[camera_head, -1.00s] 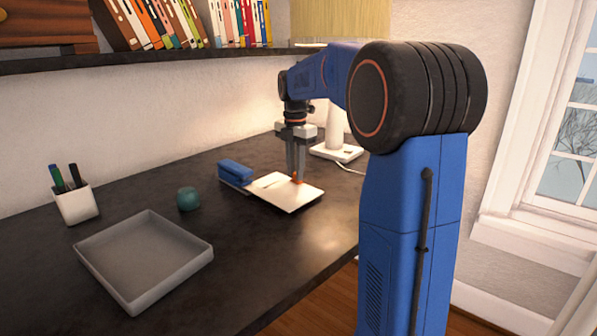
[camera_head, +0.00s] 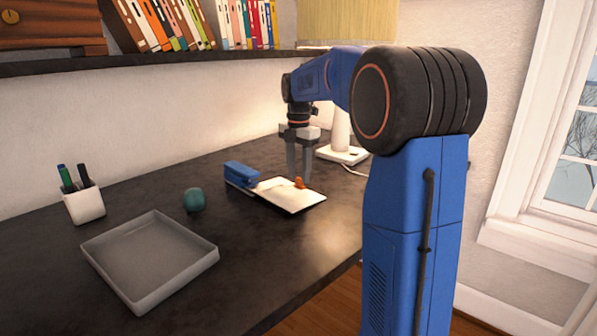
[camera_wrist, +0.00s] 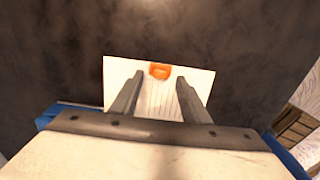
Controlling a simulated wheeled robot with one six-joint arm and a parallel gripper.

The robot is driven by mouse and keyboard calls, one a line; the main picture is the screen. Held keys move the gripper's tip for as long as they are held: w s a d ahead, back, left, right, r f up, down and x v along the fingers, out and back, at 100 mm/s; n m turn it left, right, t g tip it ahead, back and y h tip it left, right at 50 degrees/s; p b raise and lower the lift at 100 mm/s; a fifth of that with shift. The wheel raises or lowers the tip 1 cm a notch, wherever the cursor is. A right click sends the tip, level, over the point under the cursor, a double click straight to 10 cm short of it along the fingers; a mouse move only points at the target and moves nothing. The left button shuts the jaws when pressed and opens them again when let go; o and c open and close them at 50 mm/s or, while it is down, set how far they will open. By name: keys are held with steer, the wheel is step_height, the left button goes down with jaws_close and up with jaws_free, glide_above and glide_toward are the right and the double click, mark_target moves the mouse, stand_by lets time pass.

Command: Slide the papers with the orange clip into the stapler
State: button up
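The white papers (camera_head: 283,197) lie flat on the dark desk, with an orange clip (camera_head: 299,183) on their edge. The blue stapler (camera_head: 241,174) stands at their left end. The papers' left end meets or comes very near the stapler's front; I cannot tell whether it is inside the jaw. My gripper (camera_head: 299,176) points down over the papers at the clip. In the wrist view, the fingers (camera_wrist: 158,82) are apart, with gaps on both sides of the clip (camera_wrist: 160,71). The papers (camera_wrist: 188,75) show beneath and between them.
A grey tray (camera_head: 207,262), a teal ball-like object (camera_head: 193,199) and a white pen cup (camera_head: 84,206) stand left on the desk. A white lamp base (camera_head: 341,154) stands behind my gripper. A bookshelf (camera_head: 200,55) hangs above. The desk in front of the papers is clear.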

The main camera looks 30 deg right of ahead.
step_height(320, 180, up, 17)
steer(key=shift+r, duration=0.2)
stand_by(0.5)
stand_by(0.5)
